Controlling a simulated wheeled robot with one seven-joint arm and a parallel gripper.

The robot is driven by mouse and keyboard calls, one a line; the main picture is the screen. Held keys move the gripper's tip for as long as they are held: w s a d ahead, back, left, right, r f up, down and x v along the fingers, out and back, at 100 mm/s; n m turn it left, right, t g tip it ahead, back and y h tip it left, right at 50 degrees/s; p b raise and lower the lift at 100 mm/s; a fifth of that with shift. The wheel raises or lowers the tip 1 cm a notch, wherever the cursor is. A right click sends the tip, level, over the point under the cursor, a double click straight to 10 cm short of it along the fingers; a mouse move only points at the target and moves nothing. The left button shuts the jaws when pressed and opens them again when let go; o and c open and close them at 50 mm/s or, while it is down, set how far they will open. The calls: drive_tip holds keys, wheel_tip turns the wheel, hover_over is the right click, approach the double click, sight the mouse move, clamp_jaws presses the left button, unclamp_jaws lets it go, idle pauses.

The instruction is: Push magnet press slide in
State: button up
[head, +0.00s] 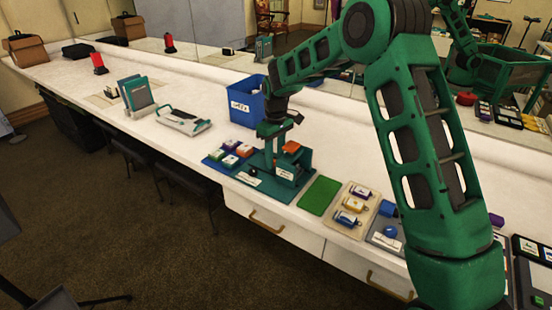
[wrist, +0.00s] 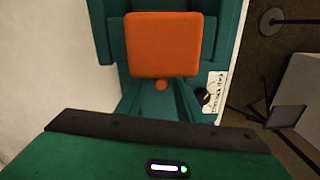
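The magnet press (head: 285,172) is a teal device on a teal mat on the counter, with an orange pad (head: 291,147) on its upper part. I cannot make out which part is the slide. My gripper (head: 270,160) points down at the left side of the press, close to it. Its fingers blend with the teal press, so contact and opening are unclear. In the wrist view the green gripper body fills the bottom edge.
A blue bin (head: 247,104) stands behind. A green pad (head: 318,195) and a beige tray (head: 342,229) lie to the right.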

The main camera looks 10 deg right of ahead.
wheel_tip(320, 180, up, 11)
drive_tip(key=shift+f, duration=0.15)
drive_tip(key=shift+w+d, duration=0.1)
drive_tip(key=shift+d, duration=0.1)
idle(0.3)
drive_tip(key=s+d+r+m+h, duration=0.1)
drive_tip(key=s+d+r+m, duration=0.3)
drive_tip(key=s+d, duration=0.7)
drive_tip(key=s+d+r+m, duration=0.3)
drive_tip(key=s+d+r, duration=0.1)
drive_tip(key=s+d, duration=0.7)
drive_tip(key=s+d+f+m, duration=0.1)
drive_tip(key=s+m, duration=0.1)
drive_tip(key=s, duration=0.6)
drive_tip(key=s+d+f+m, duration=0.2)
drive_tip(key=s, duration=0.6)
drive_tip(key=s+d+f+m+y, duration=0.1)
drive_tip(key=s+d+f+m, duration=0.1)
drive_tip(key=s, duration=0.7)
drive_tip(key=shift+m, duration=0.4)
